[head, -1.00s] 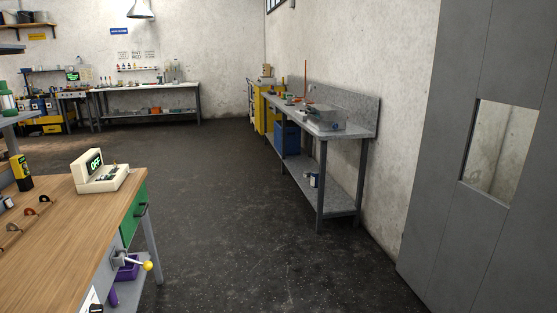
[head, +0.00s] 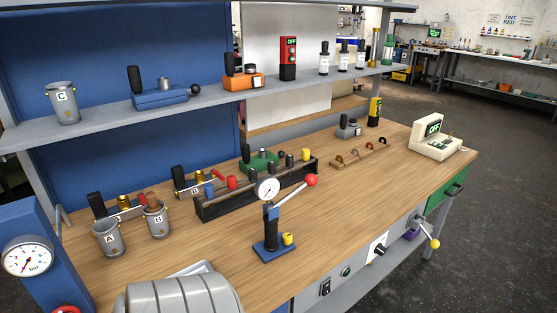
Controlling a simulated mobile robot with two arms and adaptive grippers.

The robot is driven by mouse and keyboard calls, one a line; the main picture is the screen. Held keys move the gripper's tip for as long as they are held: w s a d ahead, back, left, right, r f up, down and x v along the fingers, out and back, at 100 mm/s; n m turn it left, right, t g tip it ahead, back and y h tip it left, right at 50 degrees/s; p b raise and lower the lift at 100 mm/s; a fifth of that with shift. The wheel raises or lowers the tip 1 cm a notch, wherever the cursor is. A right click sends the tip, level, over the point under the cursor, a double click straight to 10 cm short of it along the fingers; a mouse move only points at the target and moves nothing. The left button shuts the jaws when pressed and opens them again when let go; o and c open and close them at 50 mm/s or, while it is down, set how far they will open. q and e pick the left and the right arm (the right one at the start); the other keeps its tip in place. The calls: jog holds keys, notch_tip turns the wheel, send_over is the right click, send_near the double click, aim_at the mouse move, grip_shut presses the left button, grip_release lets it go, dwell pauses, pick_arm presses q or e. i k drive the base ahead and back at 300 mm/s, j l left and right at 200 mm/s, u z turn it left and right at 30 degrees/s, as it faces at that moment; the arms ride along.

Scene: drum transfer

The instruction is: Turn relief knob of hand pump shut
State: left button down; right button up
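A small hand pump (head: 271,236) stands upright on the wooden bench, near its front edge, in the head view. It has a blue base and column, a round white gauge (head: 267,189) and a lever with a red ball (head: 311,180) slanting up to the right. A yellow knob (head: 288,239) sits at the right of its base; I take it for the relief knob. Whether it is open or shut cannot be told. Neither of my grippers is in view.
A long black rack (head: 225,202) stands behind the pump. Cans A (head: 107,241) and B (head: 156,222) are at the left. A grey ribbed cylinder (head: 180,297) fills the bottom left. A cream box (head: 436,139) stands at the right. The bench right of the pump is clear.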

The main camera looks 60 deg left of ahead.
aim_at(287, 238)
jog(key=u, duration=2.1)
jog(key=l+u, duration=1)
